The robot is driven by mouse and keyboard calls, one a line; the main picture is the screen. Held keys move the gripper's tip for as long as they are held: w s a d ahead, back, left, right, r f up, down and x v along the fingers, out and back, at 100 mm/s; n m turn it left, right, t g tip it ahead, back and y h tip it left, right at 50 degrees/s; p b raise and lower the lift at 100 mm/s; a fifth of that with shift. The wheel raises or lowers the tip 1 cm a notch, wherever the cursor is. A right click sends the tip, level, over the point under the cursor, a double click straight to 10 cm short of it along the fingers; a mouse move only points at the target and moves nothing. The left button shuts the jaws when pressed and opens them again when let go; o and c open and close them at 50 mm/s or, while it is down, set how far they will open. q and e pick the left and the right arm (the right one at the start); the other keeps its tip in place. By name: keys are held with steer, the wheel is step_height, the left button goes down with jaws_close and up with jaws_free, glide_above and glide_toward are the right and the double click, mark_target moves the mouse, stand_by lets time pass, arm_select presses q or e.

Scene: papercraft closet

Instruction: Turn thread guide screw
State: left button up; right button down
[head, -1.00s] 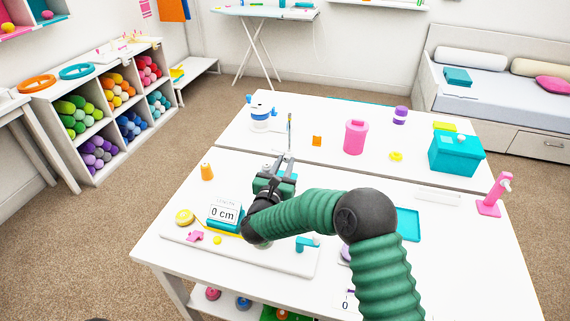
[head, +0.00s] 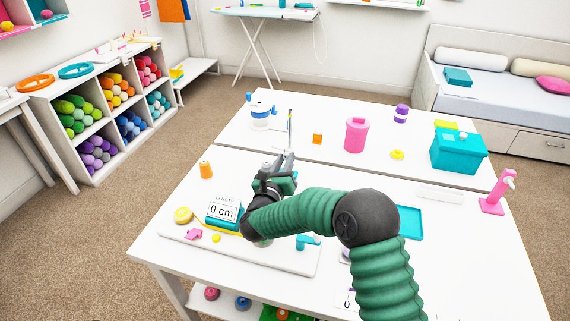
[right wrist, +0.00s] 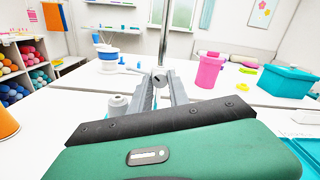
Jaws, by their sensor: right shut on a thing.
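My right gripper (head: 287,160) reaches over the white device on the table, and its fingers show close together in the head view. In the right wrist view my fingertips (right wrist: 161,84) are at a small grey round screw head (right wrist: 160,75), with the jaws shut on it. A thin upright metal rod (right wrist: 165,40) rises right behind the screw; the rod also shows in the head view (head: 290,122). The gripper hides the screw in the head view. My left gripper is not in view.
A length display (head: 223,211) reading 0 cm sits on the white base (head: 275,260), beside a yellow disc (head: 183,215). An orange cone (head: 206,169), a pink canister (head: 355,135) and a teal box (head: 459,150) stand around. The table's right front is mostly clear.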

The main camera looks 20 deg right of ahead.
steer(key=shift+a+n+b, duration=0.1)
steer(key=shift+n+b, duration=0.2)
steer(key=shift+n, duration=1)
steer(key=c, duration=1.2)
jaws_free()
steer(key=shift+a, duration=0.1)
steer(key=shift+c, duration=0.2)
steer(key=v, duration=1.6)
steer(key=shift+s+a, duration=0.3)
steer(key=shift+n, duration=0.3)
